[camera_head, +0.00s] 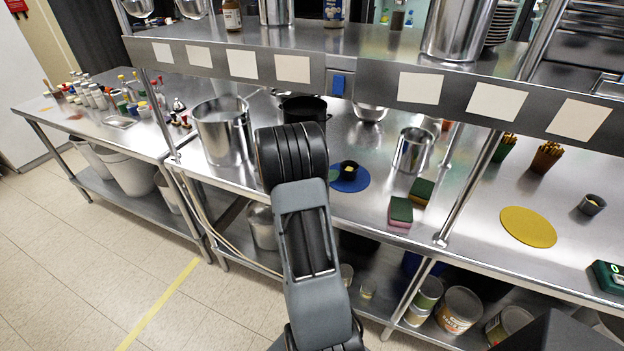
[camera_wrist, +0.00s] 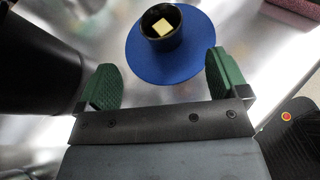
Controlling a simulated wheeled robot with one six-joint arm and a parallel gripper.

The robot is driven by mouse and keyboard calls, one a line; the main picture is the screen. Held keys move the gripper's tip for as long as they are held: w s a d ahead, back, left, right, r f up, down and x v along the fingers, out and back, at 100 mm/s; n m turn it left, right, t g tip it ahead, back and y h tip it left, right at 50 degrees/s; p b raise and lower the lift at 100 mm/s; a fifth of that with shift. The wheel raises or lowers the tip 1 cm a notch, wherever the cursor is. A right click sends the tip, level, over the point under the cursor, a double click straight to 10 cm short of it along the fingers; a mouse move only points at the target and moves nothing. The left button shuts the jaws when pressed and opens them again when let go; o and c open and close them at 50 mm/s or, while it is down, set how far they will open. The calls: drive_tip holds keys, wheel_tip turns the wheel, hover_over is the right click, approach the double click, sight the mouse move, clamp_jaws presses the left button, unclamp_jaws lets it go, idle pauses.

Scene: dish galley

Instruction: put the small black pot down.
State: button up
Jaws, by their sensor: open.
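A small black pot (camera_head: 349,174) with a pale yellow block in it stands upright on a round blue mat (camera_head: 362,184) on the steel counter. In the wrist view the pot (camera_wrist: 166,44) sits on the far part of the mat (camera_wrist: 152,72). My gripper (camera_wrist: 161,66) is open and empty, its two green fingers spread apart. The pot lies beyond the fingertips, in line with the gap, and nothing is seen touching it. In the head view my arm hides most of the gripper.
A larger black pot (camera_head: 305,106) and a tall steel pot (camera_head: 224,138) stand behind and left. Sponges (camera_head: 401,210) lie right of the mat. Another small dark pot (camera_head: 591,206) stands near a yellow mat (camera_head: 527,228). A shelf (camera_head: 451,91) overhangs the counter.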

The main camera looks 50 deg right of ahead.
drive_tip(key=s+a+r+m+t+y, duration=0.1)
drive_tip(key=a+m+y, duration=0.3)
drive_tip(key=a, duration=0.9)
drive_tip(key=s+a+r+m+t+y, duration=0.2)
drive_tip(key=s+a+m+t+y, duration=0.2)
drive_tip(key=a, duration=1)
drive_tip(key=s+a+r+m+t+y, duration=0.2)
drive_tip(key=a+m+y, duration=0.3)
drive_tip(key=a, duration=0.8)
drive_tip(key=shift+s+a+r+t, duration=0.2)
drive_tip(key=shift+s+a+t, duration=0.2)
drive_tip(key=shift+s, duration=0.35)
drive_tip(key=shift+r+p, duration=0.55)
drive_tip(key=shift+r, duration=0.1)
drive_tip(key=shift+f, duration=0.15)
drive_tip(key=shift+c, duration=0.2)
